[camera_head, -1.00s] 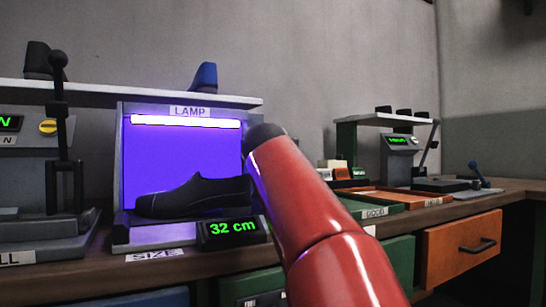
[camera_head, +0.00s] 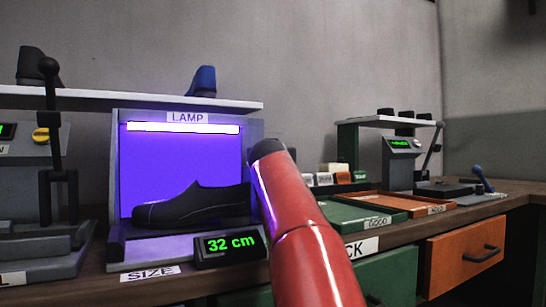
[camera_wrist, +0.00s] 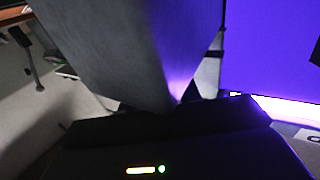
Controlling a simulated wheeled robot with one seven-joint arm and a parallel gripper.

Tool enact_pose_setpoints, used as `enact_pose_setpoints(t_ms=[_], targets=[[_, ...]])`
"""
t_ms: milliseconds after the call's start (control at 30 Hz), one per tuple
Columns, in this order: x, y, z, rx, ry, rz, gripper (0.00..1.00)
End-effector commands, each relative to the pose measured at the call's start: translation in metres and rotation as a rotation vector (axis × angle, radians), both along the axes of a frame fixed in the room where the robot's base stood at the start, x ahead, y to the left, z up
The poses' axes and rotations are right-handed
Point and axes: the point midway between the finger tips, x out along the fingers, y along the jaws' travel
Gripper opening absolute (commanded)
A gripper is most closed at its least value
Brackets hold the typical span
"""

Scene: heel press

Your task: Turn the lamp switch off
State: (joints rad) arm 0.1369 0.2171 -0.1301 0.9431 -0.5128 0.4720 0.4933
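The lamp booth (camera_head: 119,165), under a LAMP sign (camera_head: 187,118), is lit purple, with a bright tube (camera_head: 184,127) glowing along its top. The tube also shows in the wrist view (camera_wrist: 285,112). A black shoe (camera_head: 192,207) stands inside. My red arm reaches up to the booth's right side; my gripper is hidden behind it in the head view. In the wrist view, a large grey panel (camera_wrist: 120,45) fills the upper middle, close to the dark body of my gripper (camera_wrist: 190,98). Its fingers are too dark to read. I cannot make out the lamp switch in either view.
A lever press (camera_head: 50,150) stands left. A white shelf (camera_head: 60,97) with shoes runs above.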

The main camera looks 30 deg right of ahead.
Motion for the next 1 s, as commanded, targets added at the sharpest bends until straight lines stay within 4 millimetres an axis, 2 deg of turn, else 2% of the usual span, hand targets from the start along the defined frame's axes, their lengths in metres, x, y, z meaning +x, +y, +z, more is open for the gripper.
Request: enact_pose_setpoints(t_ms=[100,333,733,1000], targets=[[-0.0003,0.0001,-0.0001,0.000,0.000,0.000,0.31],[-0.0005,0.0001,0.0000,0.000,0.000,0.000,0.01],[-0.0011,-0.0006,0.0014,0.001,0.000,0.023,0.00],[-0.0011,-0.0009,0.0023,0.003,-0.001,0.123,0.00]])
